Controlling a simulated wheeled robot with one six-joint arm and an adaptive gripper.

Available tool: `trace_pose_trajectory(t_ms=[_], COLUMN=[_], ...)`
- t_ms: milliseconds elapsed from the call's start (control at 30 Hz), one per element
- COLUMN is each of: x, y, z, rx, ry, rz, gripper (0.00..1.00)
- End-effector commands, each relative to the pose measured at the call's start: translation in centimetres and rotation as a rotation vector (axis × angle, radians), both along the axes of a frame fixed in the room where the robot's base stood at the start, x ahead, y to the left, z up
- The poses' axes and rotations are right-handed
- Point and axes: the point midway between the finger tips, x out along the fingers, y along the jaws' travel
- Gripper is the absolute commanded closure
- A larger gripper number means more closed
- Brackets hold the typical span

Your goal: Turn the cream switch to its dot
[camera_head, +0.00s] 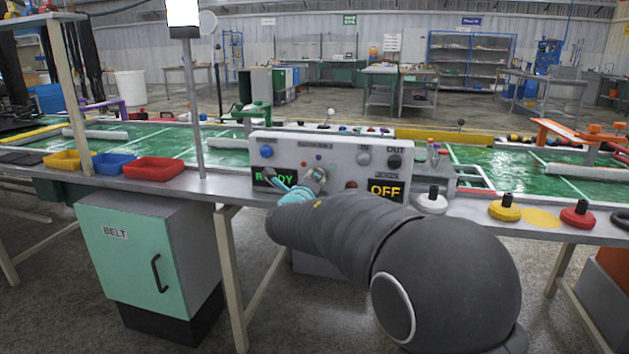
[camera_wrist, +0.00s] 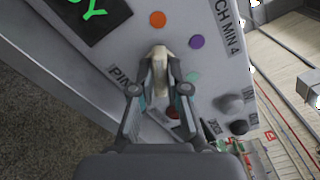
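The cream switch (camera_wrist: 160,53) sits on the front of the white control panel (camera_head: 345,147). In the wrist view my gripper (camera_wrist: 162,67) has one fingertip on each side of the switch, and they look closed on it. The switch's upper end lies below the orange dot.
The panel also bears a READY display (camera_head: 275,178), an OFF display (camera_head: 385,190), a blue knob (camera_head: 266,151) and a black knob (camera_head: 394,161). A red button (camera_wrist: 173,112) shows just below my fingers. A white knob (camera_head: 432,203) stands on the bench to the right.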

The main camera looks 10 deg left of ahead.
Motion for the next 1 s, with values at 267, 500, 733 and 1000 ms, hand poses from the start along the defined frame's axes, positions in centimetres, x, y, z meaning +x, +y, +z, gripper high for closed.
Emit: trace_pose_trajectory(t_ms=[267,500,733,1000], x=[-0.01,-0.01,-0.02,-0.01], y=[0.00,-0.01,-0.03,-0.02], z=[-0.13,-0.40,-0.53,-0.58], rx=[0.018,0.126,0.318,0.576], ry=[0.000,0.000,-0.001,-0.001], rz=[0.000,0.000,0.000,0.001], gripper=[1.00,1.00,1.00,1.00])
